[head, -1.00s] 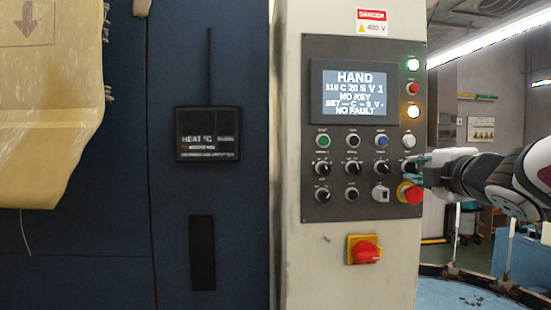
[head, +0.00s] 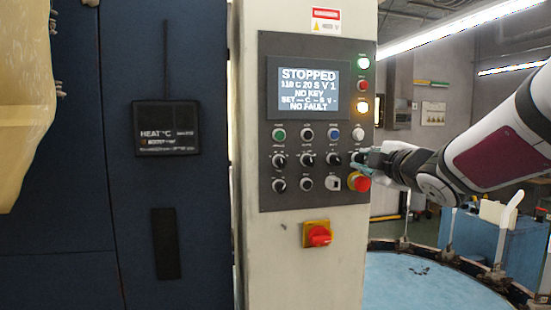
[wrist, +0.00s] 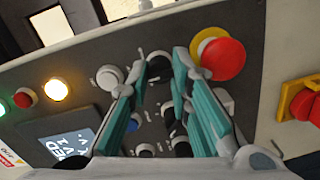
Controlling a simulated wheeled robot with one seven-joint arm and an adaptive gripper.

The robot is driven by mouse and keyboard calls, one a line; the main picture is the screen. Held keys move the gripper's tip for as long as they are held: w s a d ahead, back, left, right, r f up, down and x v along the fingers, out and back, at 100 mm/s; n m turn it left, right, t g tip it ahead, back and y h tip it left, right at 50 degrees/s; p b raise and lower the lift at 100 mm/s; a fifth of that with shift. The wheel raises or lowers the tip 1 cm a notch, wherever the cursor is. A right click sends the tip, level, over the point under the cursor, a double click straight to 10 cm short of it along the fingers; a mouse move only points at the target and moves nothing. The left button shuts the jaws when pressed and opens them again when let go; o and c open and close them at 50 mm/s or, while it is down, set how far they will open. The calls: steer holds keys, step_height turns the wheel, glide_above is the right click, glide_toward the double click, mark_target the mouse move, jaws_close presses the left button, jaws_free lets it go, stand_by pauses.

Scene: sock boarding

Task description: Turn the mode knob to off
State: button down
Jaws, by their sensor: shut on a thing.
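The mode knob (wrist: 158,62) is a black rotary knob at the right end of the upper knob row on the dark control panel (head: 270,200). My gripper (head: 366,157) reaches it from the right in the head view. In the wrist view, the teal fingers of my gripper (wrist: 160,70) stand on both sides of the knob and are shut on it. The fingers hide most of the knob, so its pointer cannot be read. The panel display (head: 308,89) reads STOPPED, NO KEY and NO FAULT.
A red emergency button on a yellow ring (head: 360,182) sits just below my gripper. Other knobs (head: 306,160) are close to the left. A red and yellow switch (head: 317,235) is lower on the cabinet. A blue round table (head: 430,285) stands at the lower right.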

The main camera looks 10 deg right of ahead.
steer(key=c, duration=1.7)
jaws_free()
steer(key=s, duration=1.2)
steer(key=shift+a+r, duration=0.35)
steer(key=shift+a, duration=0.05)
